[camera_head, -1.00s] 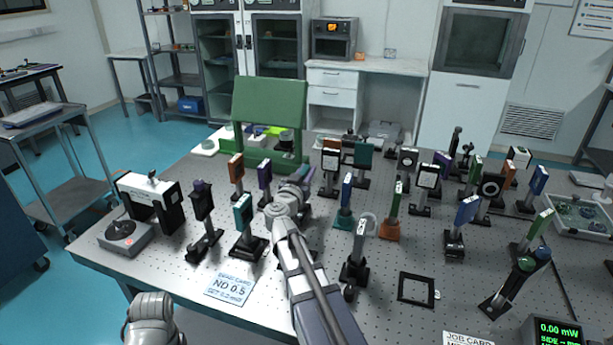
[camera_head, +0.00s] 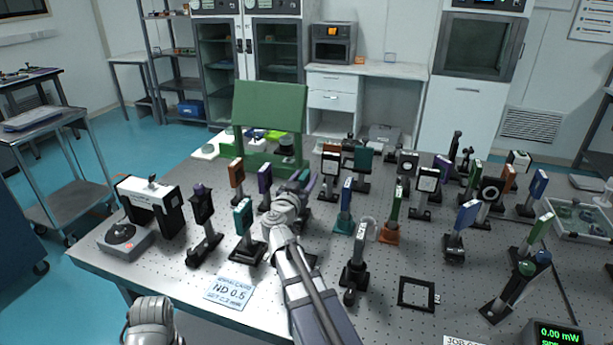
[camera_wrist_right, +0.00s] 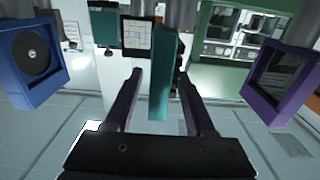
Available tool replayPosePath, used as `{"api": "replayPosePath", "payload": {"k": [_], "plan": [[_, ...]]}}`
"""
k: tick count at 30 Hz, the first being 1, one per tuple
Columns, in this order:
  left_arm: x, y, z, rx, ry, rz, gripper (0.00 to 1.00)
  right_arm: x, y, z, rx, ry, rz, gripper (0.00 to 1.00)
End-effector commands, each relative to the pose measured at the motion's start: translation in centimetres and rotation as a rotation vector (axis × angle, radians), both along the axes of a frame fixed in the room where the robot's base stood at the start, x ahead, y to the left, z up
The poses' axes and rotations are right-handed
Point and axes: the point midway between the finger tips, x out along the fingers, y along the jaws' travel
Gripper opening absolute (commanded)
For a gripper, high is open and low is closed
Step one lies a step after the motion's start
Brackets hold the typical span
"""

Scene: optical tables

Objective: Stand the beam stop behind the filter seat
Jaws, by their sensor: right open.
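My right gripper (camera_head: 304,182) reaches over the middle of the optical table. In the right wrist view it is open (camera_wrist_right: 160,88), and a narrow teal plate (camera_wrist_right: 160,75) shows between its two fingers; I cannot tell whether it touches them. My own arm mostly hides that plate in the head view. No part is clearly labelled as the beam stop or filter seat, so I cannot tell which they are. A dark post-mounted part (camera_head: 355,262) stands at the front middle, left of a flat black square frame (camera_head: 418,293). My left gripper is out of view.
A purple-framed part (camera_head: 264,180) and a blue-framed part (camera_head: 346,192) stand on either side of my right gripper. A green stand (camera_head: 270,110) rises behind it. Many mounted optics crowd the right side. A card (camera_head: 229,289) lies at the front left.

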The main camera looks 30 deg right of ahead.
Motion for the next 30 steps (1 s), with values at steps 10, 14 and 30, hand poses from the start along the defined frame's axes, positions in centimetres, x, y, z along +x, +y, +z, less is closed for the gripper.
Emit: {"api": "replayPosePath", "payload": {"k": [10,14,30], "plan": [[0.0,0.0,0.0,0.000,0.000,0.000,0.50,-4.9,5.6,0.0,0.000,0.000,0.004,0.55],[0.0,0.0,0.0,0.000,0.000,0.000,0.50,-5.9,6.8,0.0,0.000,0.000,0.003,0.55],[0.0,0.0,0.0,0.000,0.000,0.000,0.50,-6.6,7.7,0.0,0.000,0.000,0.000,0.55]]}}
